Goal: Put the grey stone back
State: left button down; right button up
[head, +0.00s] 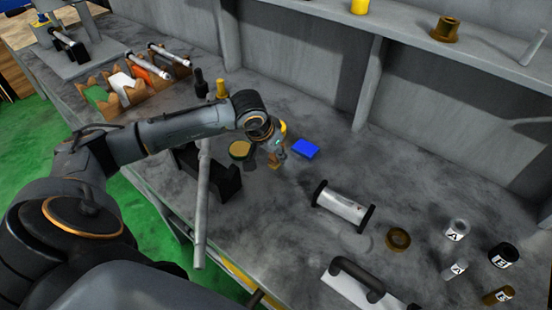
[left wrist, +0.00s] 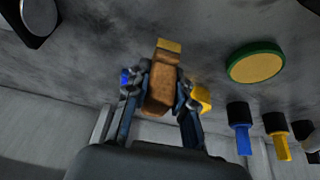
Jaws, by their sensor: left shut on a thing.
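My left gripper (head: 277,158) is low over the middle of the bench. In the left wrist view its two fingers (left wrist: 163,88) are shut on a brown block (left wrist: 160,88) with a yellowish end. The block's lower end also shows in the head view (head: 274,163); I cannot tell whether it touches the bench. I see no clearly grey stone in the gripper. A brown wavy rack (head: 106,107) at the back left holds a green piece (head: 96,94), a whitish-grey piece (head: 122,81) and an orange piece (head: 140,66). My right gripper is not in view.
A blue block (head: 305,148) lies right of the left gripper, a green-rimmed yellow disc (head: 240,149) left of it. A long grey rod (head: 203,205) rests on a black stand (head: 222,181). A roller (head: 343,205) and several rings occupy the right. Shelf panels (head: 300,70) stand behind.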

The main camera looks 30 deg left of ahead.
aim_at(276, 161)
pick_arm(q)
notch_tip(276, 161, down, 2)
jog(key=shift+f+p, duration=0.2)
jog(key=shift+p, duration=0.35)
jog(key=shift+f, duration=0.35)
jog(key=c, duration=1.6)
grip_release()
jog(key=shift+f+b, duration=0.1)
jog(key=shift+b, duration=0.2)
jog(key=o, duration=0.5)
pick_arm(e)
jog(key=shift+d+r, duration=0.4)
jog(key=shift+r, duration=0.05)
